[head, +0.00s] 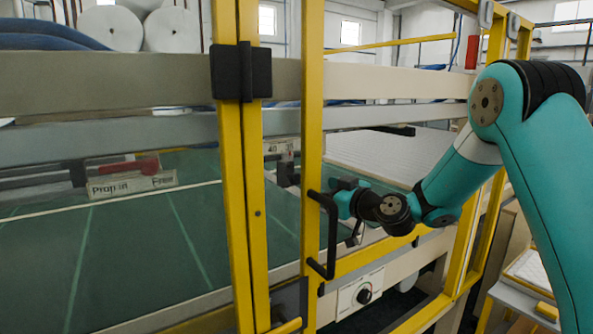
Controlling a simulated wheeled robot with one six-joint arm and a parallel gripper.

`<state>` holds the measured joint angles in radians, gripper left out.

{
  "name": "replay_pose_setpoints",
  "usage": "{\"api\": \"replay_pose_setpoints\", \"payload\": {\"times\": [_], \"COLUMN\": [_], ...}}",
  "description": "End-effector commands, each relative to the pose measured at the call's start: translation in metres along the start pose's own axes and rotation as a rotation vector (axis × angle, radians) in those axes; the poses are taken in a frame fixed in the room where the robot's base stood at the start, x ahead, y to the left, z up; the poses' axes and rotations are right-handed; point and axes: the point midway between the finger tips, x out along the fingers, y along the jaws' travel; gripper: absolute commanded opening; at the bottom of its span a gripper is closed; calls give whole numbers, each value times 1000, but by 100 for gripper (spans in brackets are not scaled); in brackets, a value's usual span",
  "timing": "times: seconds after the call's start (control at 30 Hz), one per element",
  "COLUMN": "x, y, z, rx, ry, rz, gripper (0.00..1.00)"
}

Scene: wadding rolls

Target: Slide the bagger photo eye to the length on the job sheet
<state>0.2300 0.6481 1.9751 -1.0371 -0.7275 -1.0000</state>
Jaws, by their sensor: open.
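A small dark block (288,174) sits by a pale scale plate marked "40" (281,146) on the grey rail, just left of the yellow door post; it looks like the photo eye, partly hidden by the post. My gripper (343,200) is open at the end of my teal arm, right of the post and near the black door handle. It appears apart from the block, and its fingertips are small and hard to make out. I cannot tell which thing is the job sheet.
Yellow guard frame posts (312,130) and a black door handle (329,235) stand close to my gripper. A red lever (130,168) with a "Prop in / Free" label is at left. A dial (364,295) sits below. The green belt (150,240) is bare.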

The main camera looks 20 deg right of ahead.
Motion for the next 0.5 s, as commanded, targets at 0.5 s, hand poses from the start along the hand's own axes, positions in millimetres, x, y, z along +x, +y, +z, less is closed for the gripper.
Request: {"api": "replay_pose_setpoints", "payload": {"times": [0.5], "x": [99], "y": [-1], "z": [-3], "rx": [-1], "ry": [1], "rz": [-2], "gripper": [61]}}
